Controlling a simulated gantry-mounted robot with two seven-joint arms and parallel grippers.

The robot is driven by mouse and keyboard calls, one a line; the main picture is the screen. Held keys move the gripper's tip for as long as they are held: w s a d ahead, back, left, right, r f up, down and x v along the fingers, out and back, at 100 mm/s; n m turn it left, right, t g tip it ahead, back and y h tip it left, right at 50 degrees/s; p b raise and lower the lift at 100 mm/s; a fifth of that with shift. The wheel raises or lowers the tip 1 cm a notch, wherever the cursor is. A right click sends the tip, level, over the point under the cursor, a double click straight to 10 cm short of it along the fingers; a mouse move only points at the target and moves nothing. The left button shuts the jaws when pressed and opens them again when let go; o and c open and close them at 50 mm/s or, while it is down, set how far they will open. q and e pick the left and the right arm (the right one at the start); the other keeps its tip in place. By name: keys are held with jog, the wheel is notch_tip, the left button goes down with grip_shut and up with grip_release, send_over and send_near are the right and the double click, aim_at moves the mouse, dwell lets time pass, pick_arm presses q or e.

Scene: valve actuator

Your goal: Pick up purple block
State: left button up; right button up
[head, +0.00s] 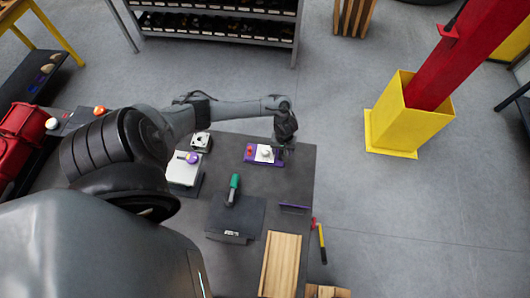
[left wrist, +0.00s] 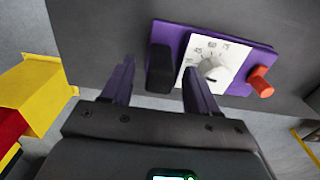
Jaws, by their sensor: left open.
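A purple base (head: 250,160) lies near the table's far right corner. It carries a white dial, a red knob and a black upright part. It also shows in the left wrist view (left wrist: 238,88), with the white dial (left wrist: 212,66), red knob (left wrist: 260,82) and black part (left wrist: 160,68). My left gripper (head: 284,145) is open at the base's right end. In the left wrist view its fingers (left wrist: 160,62) look purple-dark and stand apart, with the black part showing between them; contact cannot be told. A thin purple piece (head: 293,207) lies nearer on the table. My right gripper is not in view.
The dark table (head: 299,178) also holds a green-handled tool (head: 234,188), a white box with a purple knob (head: 184,169) and a wooden board (head: 281,266). A yellow post base (head: 393,122) stands on the floor to the right.

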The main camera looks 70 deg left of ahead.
pick_arm(q)
grip_shut()
dwell(0.3)
jog(key=shift+r, duration=0.2)
